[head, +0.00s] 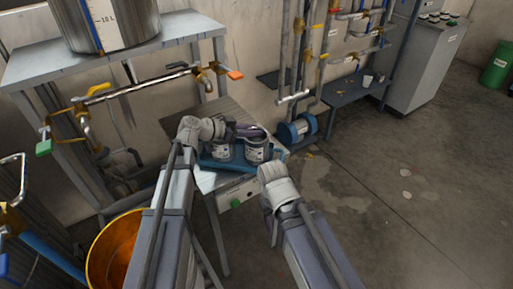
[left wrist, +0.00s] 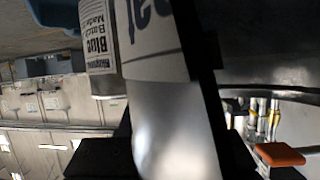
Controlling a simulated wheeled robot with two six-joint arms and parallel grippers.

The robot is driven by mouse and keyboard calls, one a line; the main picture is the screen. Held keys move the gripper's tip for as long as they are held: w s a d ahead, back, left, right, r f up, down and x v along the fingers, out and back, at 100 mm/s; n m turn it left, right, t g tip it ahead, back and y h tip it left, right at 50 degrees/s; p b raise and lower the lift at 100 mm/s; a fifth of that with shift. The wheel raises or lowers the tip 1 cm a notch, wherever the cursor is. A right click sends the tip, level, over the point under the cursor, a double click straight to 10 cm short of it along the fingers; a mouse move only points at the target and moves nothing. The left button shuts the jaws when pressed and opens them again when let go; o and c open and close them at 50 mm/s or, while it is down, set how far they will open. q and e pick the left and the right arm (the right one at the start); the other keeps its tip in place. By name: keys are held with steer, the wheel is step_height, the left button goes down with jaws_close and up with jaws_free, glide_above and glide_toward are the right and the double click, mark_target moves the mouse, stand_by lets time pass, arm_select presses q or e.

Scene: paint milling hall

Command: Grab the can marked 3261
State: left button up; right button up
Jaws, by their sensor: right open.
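Two small paint cans with white labels stand side by side on a blue tray (head: 213,164) on a small table. My left gripper (head: 247,131) reaches over them from the left, at the right-hand can (head: 257,152). The left wrist view shows this can (left wrist: 160,60) close up, filling the gap between the dark fingers, which appear to touch both its sides. Its label shows only part of a large word. The left-hand can (head: 221,152) has a label reading "Blue" in the left wrist view (left wrist: 98,40). The number 3261 is not readable. My right gripper (head: 271,222) is open and low beside the table.
A steel vessel (head: 105,22) stands on a grey bench behind left, with pipes and valves beneath it. An orange-lined bin (head: 113,252) is at lower left. A blue cylinder (head: 297,131) and pipework stand behind the table. The floor (head: 400,200) at right is clear.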

arm_select(q)
jaws_close()
stand_by(1.1)
